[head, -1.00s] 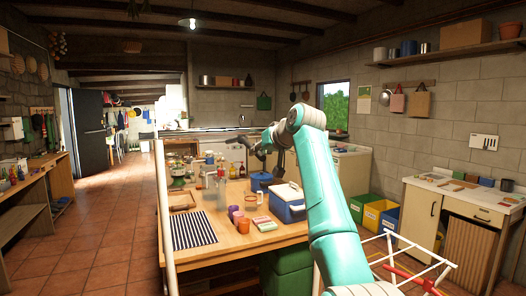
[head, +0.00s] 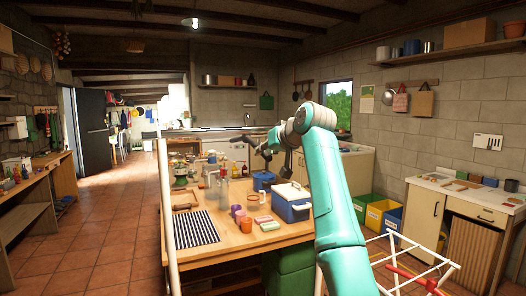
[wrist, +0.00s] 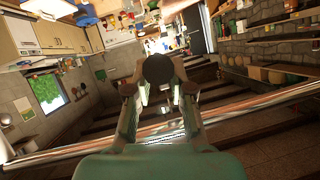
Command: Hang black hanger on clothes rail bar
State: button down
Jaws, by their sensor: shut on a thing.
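My gripper (head: 258,150) is at the end of the teal arm, raised in front of the long wooden table in the head view. In the wrist view my gripper (wrist: 158,88) has its two fingers closed in on a dark round piece (wrist: 158,69), which appears to be part of the black hanger. The hanger's full outline cannot be made out. A pale upright post (head: 166,220) stands close in front at the left in the head view; I cannot tell whether it belongs to the clothes rail. A shiny bar (wrist: 80,150) slants across the wrist view behind the fingers.
The wooden table (head: 235,247) holds a striped mat (head: 196,229), cups and a blue cooler box (head: 292,208). A white wire rack (head: 420,262) stands at the lower right. The tiled floor (head: 100,235) at the left is clear.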

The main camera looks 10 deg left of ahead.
jog(key=s+d+f, duration=0.2)
jog(key=s+d, duration=0.5)
jog(key=s, duration=0.4)
jog(key=shift+s+d+f, duration=0.15)
jog(key=shift+s+d, duration=0.05)
jog(key=shift+d, duration=0.2)
dwell(1.5)
jog(key=c, duration=0.9)
grip_release()
jog(key=shift+c, duration=0.2)
